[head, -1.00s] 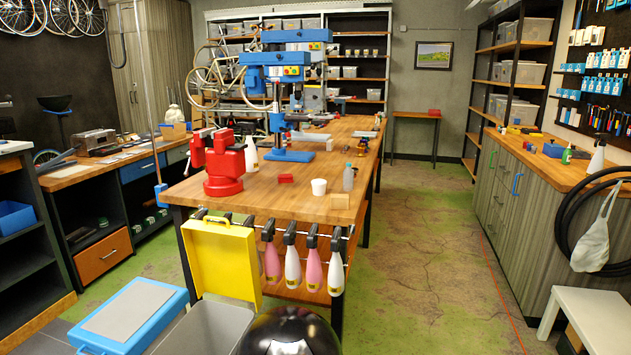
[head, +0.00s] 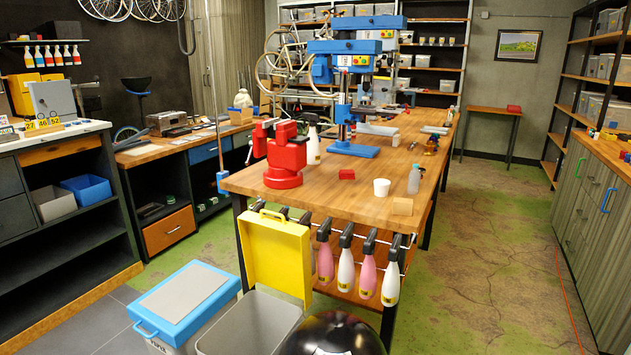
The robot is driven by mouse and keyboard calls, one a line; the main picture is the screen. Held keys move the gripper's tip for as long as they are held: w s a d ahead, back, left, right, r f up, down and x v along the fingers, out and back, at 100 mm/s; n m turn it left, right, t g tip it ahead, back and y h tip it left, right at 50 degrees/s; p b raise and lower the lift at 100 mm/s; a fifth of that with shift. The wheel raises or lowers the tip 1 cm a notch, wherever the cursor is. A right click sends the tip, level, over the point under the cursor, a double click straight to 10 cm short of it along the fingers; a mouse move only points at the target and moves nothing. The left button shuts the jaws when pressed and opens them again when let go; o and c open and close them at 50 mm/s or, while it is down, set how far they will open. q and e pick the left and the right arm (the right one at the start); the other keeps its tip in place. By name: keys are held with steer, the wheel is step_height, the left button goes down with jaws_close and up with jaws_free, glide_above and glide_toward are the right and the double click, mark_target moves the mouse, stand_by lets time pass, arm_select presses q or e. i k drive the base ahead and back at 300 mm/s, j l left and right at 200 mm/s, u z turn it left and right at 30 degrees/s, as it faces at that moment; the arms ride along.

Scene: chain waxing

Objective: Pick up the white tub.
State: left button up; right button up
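A small white tub (head: 382,187) stands upright on the near part of the long wooden workbench (head: 330,196). A red block (head: 346,174) lies to its left. Neither of my grippers shows in the head view.
A red vise (head: 284,160) and a blue drill press (head: 352,130) stand on the bench. Spray bottles (head: 346,265) hang along its front edge. A yellow-lidded bin (head: 275,255), a blue-lidded bin (head: 185,300) and a black dome (head: 332,335) stand before it.

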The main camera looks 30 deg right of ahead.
mark_target(381, 185)
steer(key=i+l+u, duration=0.2)
steer(key=l+u, duration=0.25)
steer(key=l, duration=0.8)
steer(key=l+u, duration=0.5)
steer(key=l, duration=0.75)
